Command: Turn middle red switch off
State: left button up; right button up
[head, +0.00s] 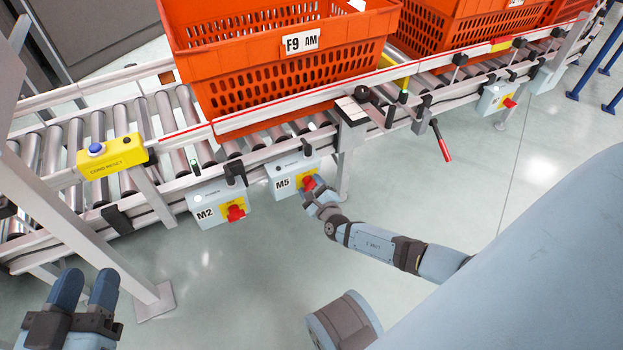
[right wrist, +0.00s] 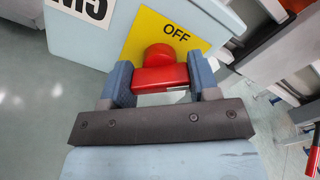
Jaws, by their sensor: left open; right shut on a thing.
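The middle red switch (head: 309,183) sits on the yellow plate of the grey M5 box (head: 284,184), under the conveyor rail. My right gripper (head: 314,194) is at this switch. In the right wrist view the red switch (right wrist: 160,76) is between the two blue fingers of my right gripper (right wrist: 160,80), which is shut on it. The word OFF shows on the yellow plate (right wrist: 185,32) beside the knob. My left gripper (head: 84,290) is open and empty at the lower left, away from the boxes.
The M2 box (head: 207,200) with its own red switch (head: 235,213) is just left of M5. Another box (head: 492,98) with a red switch is at the far right. Orange totes (head: 230,75) stand on the roller conveyor. A red-tipped lever (head: 443,148) hangs right of M5.

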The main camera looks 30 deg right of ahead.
jog(key=n+p, duration=0.1)
jog(key=n, duration=0.2)
jog(key=shift+r+n+p, duration=0.1)
jog(key=shift+n+p, duration=0.2)
jog(key=shift+n, duration=0.1)
jog(key=n+p, duration=0.1)
jog(key=n, duration=0.2)
jog(key=shift+n+p, duration=0.5)
jog(key=shift+n, duration=0.3)
pick_arm(q)
jog(key=shift+s+d+r+n+g+p, duration=0.15)
jog(key=shift+s+d+r+n, duration=0.15)
jog(key=shift+s+n, duration=0.3)
jog(key=shift+s+d+r+n+g+p, duration=0.15)
jog(key=shift+s+d+n, duration=0.15)
jog(key=shift+n, duration=0.4)
pick_arm(e)
jog(key=shift+n, duration=0.8)
jog(key=o, duration=0.9)
